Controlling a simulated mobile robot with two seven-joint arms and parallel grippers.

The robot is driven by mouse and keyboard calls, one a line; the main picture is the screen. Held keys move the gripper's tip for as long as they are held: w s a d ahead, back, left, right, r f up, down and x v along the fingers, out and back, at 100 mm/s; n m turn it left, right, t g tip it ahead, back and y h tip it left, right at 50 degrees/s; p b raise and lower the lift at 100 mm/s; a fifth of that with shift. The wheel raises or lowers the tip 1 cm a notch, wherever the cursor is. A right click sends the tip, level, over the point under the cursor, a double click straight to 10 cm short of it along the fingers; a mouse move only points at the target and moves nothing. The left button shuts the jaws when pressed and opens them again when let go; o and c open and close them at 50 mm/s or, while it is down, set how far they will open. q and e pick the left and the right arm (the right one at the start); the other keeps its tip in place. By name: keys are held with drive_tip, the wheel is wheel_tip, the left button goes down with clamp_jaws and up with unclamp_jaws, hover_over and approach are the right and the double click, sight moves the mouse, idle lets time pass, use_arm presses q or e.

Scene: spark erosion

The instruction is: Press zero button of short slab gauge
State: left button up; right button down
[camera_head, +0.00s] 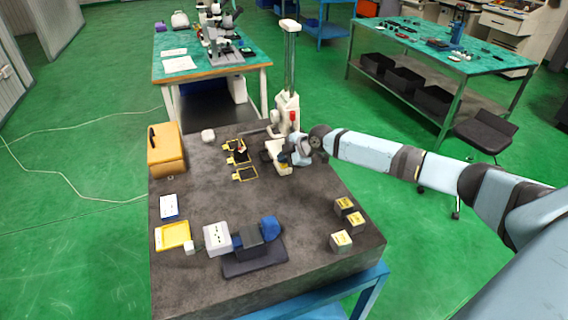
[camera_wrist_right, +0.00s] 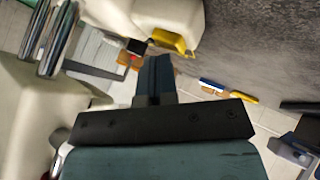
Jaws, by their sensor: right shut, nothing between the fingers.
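My right gripper (camera_head: 287,152) reaches in from the right over the far part of the dark stone slab (camera_head: 225,195). It is shut and empty, with its dark fingers (camera_wrist_right: 156,78) together. A cream gauge body (camera_head: 276,146) stands right at the gripper, which partly hides it. I take this for the short slab gauge, but cannot be sure. In the right wrist view, a cream body with a yellow part (camera_wrist_right: 172,41) lies just beyond the fingertips. The zero button cannot be told clearly, nor whether the fingers touch anything. My left gripper is not in view.
The middle of the slab is largely clear.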

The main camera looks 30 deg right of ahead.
drive_tip(key=shift+f, duration=0.1)
idle(0.3)
drive_tip(key=shift+r, duration=0.45)
drive_tip(key=shift+r+p, duration=2.1)
drive_tip(key=shift+r, duration=0.9)
